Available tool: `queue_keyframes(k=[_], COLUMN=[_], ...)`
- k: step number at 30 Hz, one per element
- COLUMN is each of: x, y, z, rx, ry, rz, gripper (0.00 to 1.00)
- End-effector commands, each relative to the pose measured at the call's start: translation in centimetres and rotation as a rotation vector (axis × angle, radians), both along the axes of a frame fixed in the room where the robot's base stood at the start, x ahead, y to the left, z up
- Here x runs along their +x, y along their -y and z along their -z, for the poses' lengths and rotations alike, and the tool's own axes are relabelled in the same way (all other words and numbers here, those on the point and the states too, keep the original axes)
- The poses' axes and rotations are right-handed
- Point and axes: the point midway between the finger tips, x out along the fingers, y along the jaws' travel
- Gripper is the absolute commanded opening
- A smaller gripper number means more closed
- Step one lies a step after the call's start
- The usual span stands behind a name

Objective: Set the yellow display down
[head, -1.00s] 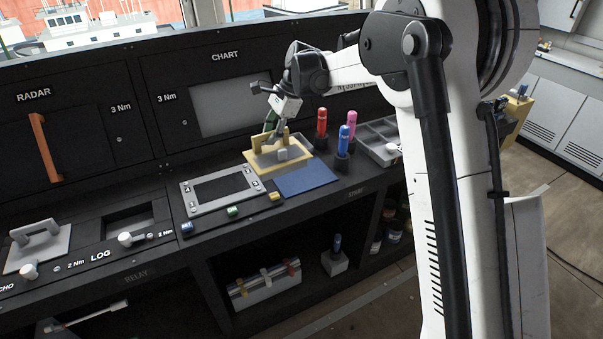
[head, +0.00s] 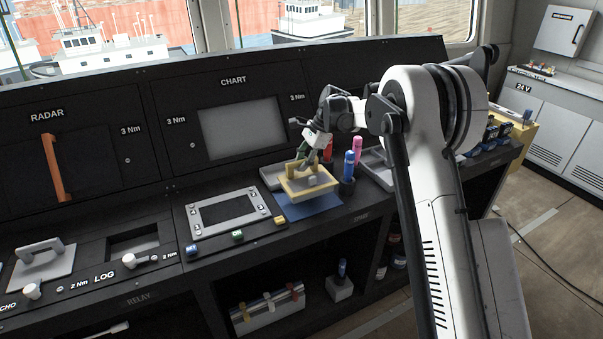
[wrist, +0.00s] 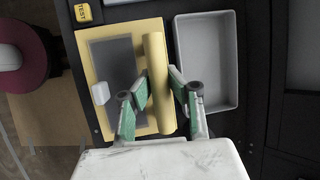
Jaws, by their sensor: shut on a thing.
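The yellow display (head: 311,191) is a flat yellow-framed panel with a grey face and a raised yellow bar handle. My gripper (head: 304,163) is shut on that handle from above. In the head view the display lies over the blue mat (head: 322,211) and hides much of it. It looks raised above the mat, but I cannot tell the gap. In the wrist view the display (wrist: 148,122) lies roughly level under my gripper (wrist: 159,88), with its handle between the two green-sided fingers.
A grey tray (wrist: 207,62) lies close beside the display in the wrist view. Red (head: 327,150), pink (head: 357,147) and blue (head: 349,166) handled tools stand close to the right in the head view. A silver-framed panel (head: 192,216) and small coloured blocks sit to the left.

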Motion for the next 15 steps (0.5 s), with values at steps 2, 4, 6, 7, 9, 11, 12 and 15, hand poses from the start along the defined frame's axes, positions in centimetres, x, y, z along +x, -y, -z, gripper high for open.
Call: queue_keyframes(k=[2,4,6,7,9,11,12,15], x=[0.0,0.0,0.0,0.0,0.0,0.0,0.0,0.0], y=[0.0,0.0,0.0,0.0,-0.1,0.0,-0.1,-0.1], z=[0.8,1.7,2.7,3.1,3.6,3.7,3.7,3.7], rx=[0.000,0.000,0.000,0.000,0.000,0.000,0.000,0.000], ry=[0.000,0.000,0.000,0.000,0.000,0.000,0.000,0.000], rz=[0.000,0.000,0.000,0.000,0.000,0.000,0.000,0.000], gripper=[0.00,0.00,0.00,0.00,0.00,0.00,0.00,0.00])
